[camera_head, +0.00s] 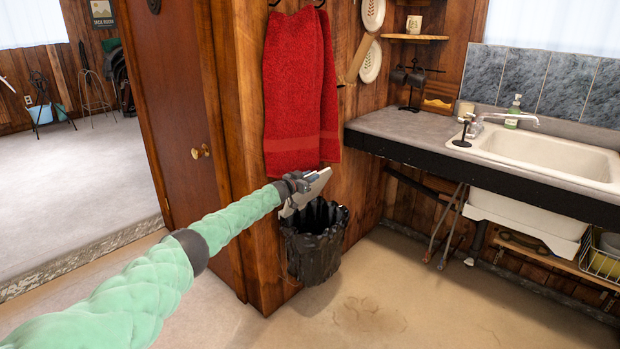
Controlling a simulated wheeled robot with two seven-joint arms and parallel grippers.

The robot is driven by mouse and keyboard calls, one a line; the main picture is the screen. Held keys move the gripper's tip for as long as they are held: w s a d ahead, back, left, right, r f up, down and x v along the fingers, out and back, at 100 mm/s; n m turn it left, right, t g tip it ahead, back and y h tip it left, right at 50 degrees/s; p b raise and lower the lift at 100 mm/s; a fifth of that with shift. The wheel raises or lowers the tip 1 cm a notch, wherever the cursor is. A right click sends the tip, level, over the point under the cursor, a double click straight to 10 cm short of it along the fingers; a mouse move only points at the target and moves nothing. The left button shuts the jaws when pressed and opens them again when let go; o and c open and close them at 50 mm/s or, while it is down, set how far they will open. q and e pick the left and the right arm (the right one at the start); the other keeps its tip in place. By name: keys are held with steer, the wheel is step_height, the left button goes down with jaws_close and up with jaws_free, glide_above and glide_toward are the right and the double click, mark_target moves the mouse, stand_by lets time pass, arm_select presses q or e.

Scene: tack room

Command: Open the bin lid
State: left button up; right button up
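A black bin (315,256) with a dark, uneven rim stands on the floor in the corner below the red towel. Its mouth looks dark, and I cannot make out a separate lid. My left arm, in a pale green sleeve, reaches in from the lower left. My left gripper (308,192) is over the bin's near upper left edge and hides part of it. I cannot tell whether the gripper touches the bin or whether its fingers are apart. My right gripper is not in view.
A red towel (302,90) hangs on the wooden wall just above the gripper. A counter (415,124) with a white sink (545,155) runs along the right. A wooden door (170,110) with a brass knob stands left of the bin. The floor (390,300) in front is clear.

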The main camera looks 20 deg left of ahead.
arm_select(q)
steer(key=shift+s, duration=0.1)
steer(key=v, duration=0.7)
steer(key=shift+s, duration=0.25)
steer(key=shift+a+f, duration=0.1)
steer(key=shift+a, duration=0.05)
steer(key=shift+c, duration=0.4)
